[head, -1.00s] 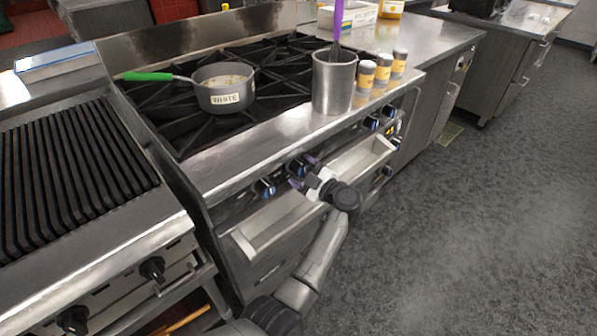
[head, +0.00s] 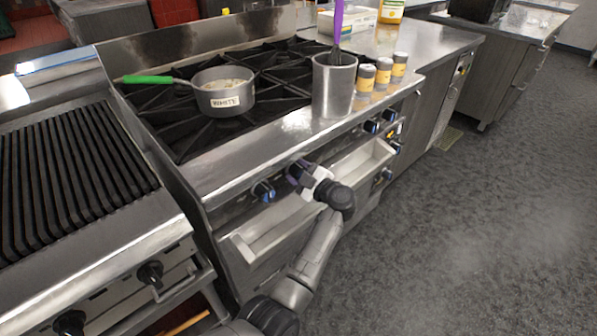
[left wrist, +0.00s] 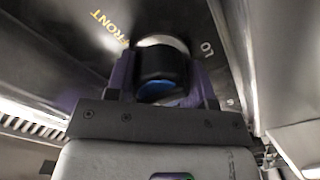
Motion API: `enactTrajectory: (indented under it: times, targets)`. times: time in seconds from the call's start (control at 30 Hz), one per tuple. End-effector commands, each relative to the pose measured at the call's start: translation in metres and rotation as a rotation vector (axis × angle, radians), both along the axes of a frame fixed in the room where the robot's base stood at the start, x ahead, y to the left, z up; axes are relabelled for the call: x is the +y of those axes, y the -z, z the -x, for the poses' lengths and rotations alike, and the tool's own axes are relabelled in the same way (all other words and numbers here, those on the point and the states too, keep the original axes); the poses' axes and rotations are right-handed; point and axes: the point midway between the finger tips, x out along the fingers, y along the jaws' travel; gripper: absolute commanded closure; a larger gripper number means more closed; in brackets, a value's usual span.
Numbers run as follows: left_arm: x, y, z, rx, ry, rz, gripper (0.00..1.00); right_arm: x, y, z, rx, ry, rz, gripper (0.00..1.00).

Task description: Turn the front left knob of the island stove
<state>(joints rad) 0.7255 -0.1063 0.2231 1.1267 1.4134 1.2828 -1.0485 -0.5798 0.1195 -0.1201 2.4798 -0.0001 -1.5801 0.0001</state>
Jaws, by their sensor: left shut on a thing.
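The island stove (head: 240,160) has several dark knobs with blue marks along its front panel. My left gripper (head: 299,177) is at the second knob from the left (head: 293,168). In the left wrist view its purple fingers (left wrist: 163,90) are shut on a black knob with a blue front (left wrist: 160,68), one finger on each side. A yellow FRONT label (left wrist: 108,28) is printed on the panel beside that knob. The leftmost knob (head: 263,191) is free, just left of my gripper. My right gripper is not in view.
A pot with a green handle (head: 224,97) sits on the burners. A metal utensil holder (head: 334,88) and several yellow-labelled shakers (head: 382,72) stand near the stove's right front edge. A metal ledge (head: 270,228) juts out below the knobs. The floor at right is clear.

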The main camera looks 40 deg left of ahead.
Motion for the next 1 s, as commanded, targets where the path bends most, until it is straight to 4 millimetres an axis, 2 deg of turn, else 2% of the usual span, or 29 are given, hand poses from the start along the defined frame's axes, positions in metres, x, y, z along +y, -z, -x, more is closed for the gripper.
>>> enactTrajectory:
  times: [0.03, 0.13, 0.47, 1.0]
  targets:
    - [-0.0002, 0.0001, 0.0, 0.0, 0.0, 0.0, 0.67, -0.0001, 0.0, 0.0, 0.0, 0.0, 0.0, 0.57]
    - [-0.0002, 0.0002, 0.0, 0.0, 0.0, 0.0, 0.75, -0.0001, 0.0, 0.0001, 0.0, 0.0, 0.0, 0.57]
    - [-0.0005, 0.0001, 0.0002, -0.07, 0.0, 0.011, 0.75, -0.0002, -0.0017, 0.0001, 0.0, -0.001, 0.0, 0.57]
    - [-0.0007, 0.0028, 0.0004, -0.538, 0.001, 0.078, 0.75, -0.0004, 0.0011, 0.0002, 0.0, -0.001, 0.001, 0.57]
